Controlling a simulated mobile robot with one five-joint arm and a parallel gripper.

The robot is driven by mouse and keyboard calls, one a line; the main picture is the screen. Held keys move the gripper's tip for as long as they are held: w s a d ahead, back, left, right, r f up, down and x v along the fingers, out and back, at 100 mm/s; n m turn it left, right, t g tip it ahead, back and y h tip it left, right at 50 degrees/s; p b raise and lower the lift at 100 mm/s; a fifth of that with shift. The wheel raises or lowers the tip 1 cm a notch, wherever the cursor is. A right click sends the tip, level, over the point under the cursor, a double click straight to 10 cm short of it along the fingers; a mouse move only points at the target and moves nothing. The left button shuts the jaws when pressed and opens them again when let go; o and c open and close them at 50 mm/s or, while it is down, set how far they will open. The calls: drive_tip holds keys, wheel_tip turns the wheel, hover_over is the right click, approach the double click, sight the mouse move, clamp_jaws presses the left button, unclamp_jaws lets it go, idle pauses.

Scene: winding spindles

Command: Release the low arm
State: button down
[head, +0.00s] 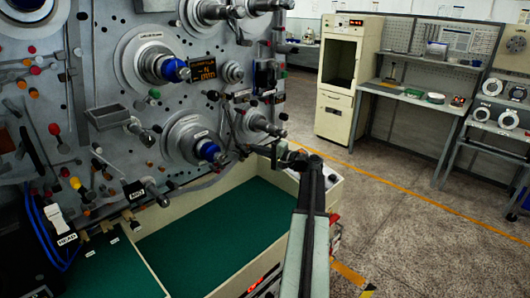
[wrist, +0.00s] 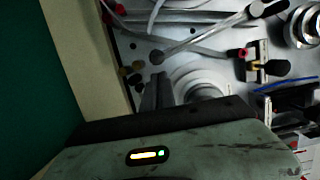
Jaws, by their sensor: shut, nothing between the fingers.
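My gripper (head: 270,152) is at the lower right of the machine's grey panel, close to the lower right spindle (head: 258,124). In the wrist view its dark fingers (wrist: 157,92) are together and empty, in front of a pale round flange (wrist: 198,82). A bare metal lever (wrist: 215,34) with a black knob lies beyond the fingertips, apart from them. A second thin rod (wrist: 190,48) with a red end crosses behind it. I cannot tell which lever is the low arm; no label on it is readable.
The panel carries several spindles, including one with a blue hub (head: 208,151), and many knobbed levers close together. A green-floored tray (head: 205,238) lies below. A cream cabinet (head: 346,80) and a workbench (head: 410,97) stand back right. The floor (head: 430,235) at right is mostly clear.

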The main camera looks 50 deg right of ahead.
drive_tip(key=w, duration=0.2)
drive_tip(key=shift+w+a, duration=0.25)
drive_tip(key=shift+w, duration=0.05)
drive_tip(key=a+f+m+b, duration=0.1)
drive_tip(key=a+m+b, duration=0.1)
drive_tip(key=a, duration=0.4)
drive_tip(key=shift+w+a+f+m+t+b, duration=0.25)
drive_tip(key=shift+m+t+b, duration=0.05)
drive_tip(key=shift+b, duration=0.05)
